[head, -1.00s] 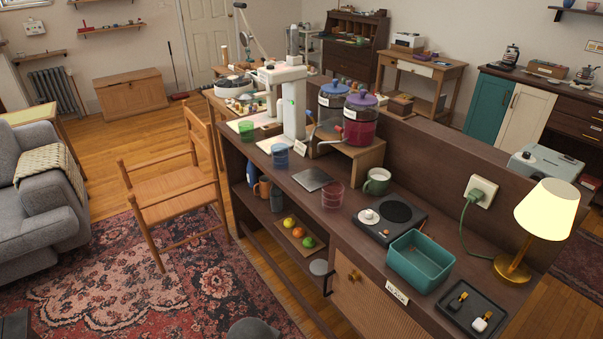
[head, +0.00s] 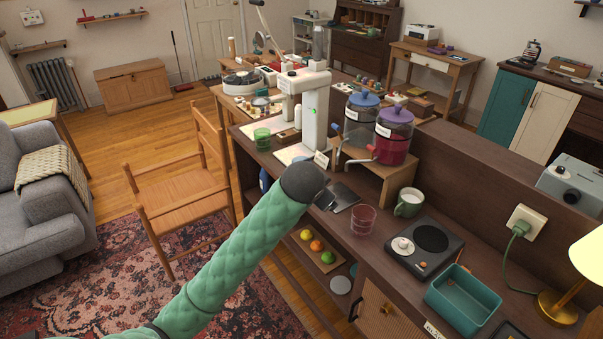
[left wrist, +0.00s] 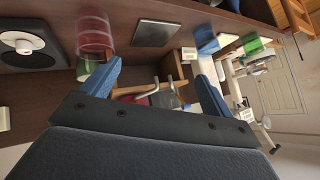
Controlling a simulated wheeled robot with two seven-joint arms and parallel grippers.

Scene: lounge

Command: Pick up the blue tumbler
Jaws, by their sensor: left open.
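The blue tumbler (left wrist: 205,40) shows in the left wrist view near the top, right of centre, between a pink tumbler and a green tumbler. The tumbler appears beyond the right-hand finger in that view, not between the fingers; I cannot tell the exact gap. In the head view the dark wrist end of my left arm is over the counter, and the gripper (head: 325,200) is mostly hidden behind it. My right gripper is not in view.
The pink tumbler (head: 363,220), green tumbler (head: 262,139) and green mug (head: 409,202) stand on the counter. A white machine (head: 315,115) and two drink dispensers (head: 392,135) rise behind. A hotplate (head: 425,248) and teal bin (head: 463,300) lie to the right.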

